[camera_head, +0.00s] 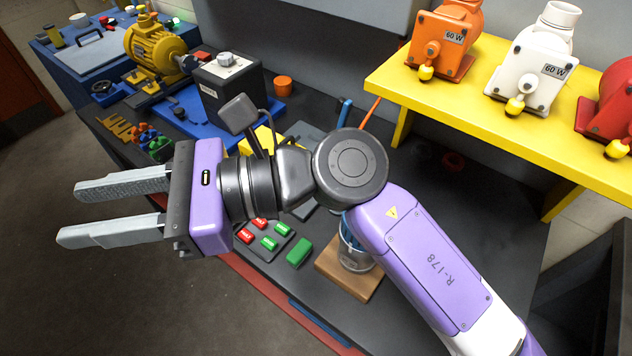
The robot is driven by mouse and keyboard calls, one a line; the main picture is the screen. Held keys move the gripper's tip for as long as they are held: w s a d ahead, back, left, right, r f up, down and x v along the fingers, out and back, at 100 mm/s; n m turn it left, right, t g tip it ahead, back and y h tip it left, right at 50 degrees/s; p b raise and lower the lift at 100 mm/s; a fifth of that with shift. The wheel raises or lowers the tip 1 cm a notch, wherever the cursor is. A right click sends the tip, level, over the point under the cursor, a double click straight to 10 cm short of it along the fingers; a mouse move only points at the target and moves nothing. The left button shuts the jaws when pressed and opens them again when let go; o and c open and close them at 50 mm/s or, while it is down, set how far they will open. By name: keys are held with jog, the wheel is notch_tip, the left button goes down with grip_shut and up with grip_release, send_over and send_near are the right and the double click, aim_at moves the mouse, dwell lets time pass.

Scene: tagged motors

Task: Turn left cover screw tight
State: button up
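My gripper (68,214) is open, with two grey fingers spread apart and nothing between them. It points left, in front of the bench edge with the floor behind it in the picture. A yellow motor (155,48) stands at the back left, beyond my gripper and well apart from it. A dark box with a silver knob (232,62) stands to the right of that motor on a blue plate (180,112). I cannot make out a left cover screw or how far any screw is turned. My arm hides part of the bench.
A yellow shelf (480,110) holds orange (440,42), white (530,60) and red (612,100) motors at the right. A metal cup (355,256) stands on a wooden block (350,279). Red and green tagged pieces (262,236) lie on the dark bench.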

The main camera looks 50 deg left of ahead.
jog(key=w+d+f+n+t+h, duration=0.1)
jog(key=w+f+n+t+h, duration=0.35)
jog(key=w+f+t, duration=0.45)
jog(key=w+d+r+t+h, duration=0.1)
jog(key=w+d+t, duration=0.1)
jog(key=w, duration=0.4)
jog(key=w+d+r+t+h, duration=0.1)
jog(key=w+d+t, duration=0.1)
jog(key=w, duration=0.5)
jog(key=w+d+r+n+t+h, duration=0.1)
jog(key=w+d+t+h, duration=0.1)
jog(key=w, duration=0.5)
jog(key=shift+w+d+t, duration=0.1)
jog(key=shift+d+t, duration=0.2)
jog(key=shift+t, duration=0.1)
jog(key=shift+w, duration=0.15)
jog(key=shift+f+p, duration=0.75)
jog(key=shift+f, duration=3.05)
jog(key=shift+c, duration=0.5)
grip_shut()
